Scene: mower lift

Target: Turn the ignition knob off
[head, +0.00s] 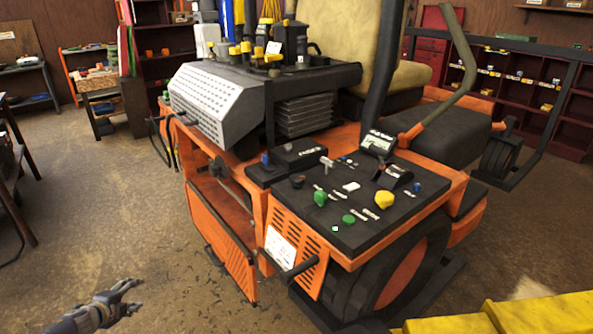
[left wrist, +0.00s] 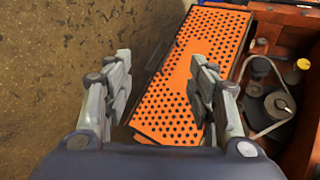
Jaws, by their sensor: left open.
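The orange mower's black control panel (head: 365,205) carries several knobs and switches with labels too small to read. Among them are a green knob (head: 320,198), a yellow knob (head: 384,199), a black knob (head: 297,181) and a grey upright lever (head: 326,164). I cannot tell for certain which one is the ignition knob. My left gripper (head: 132,297) is over the floor at the lower left, well apart from the panel. In the left wrist view it (left wrist: 163,78) is open and empty, above a perforated orange panel (left wrist: 196,78). My right gripper is not in view.
An orange vented door (head: 222,245) hangs low on the mower's near side. A black handle (head: 298,270) sticks out below the control panel. Yellow bars (head: 530,315) lie at the lower right. The floor (head: 95,215) left of the mower is mostly clear.

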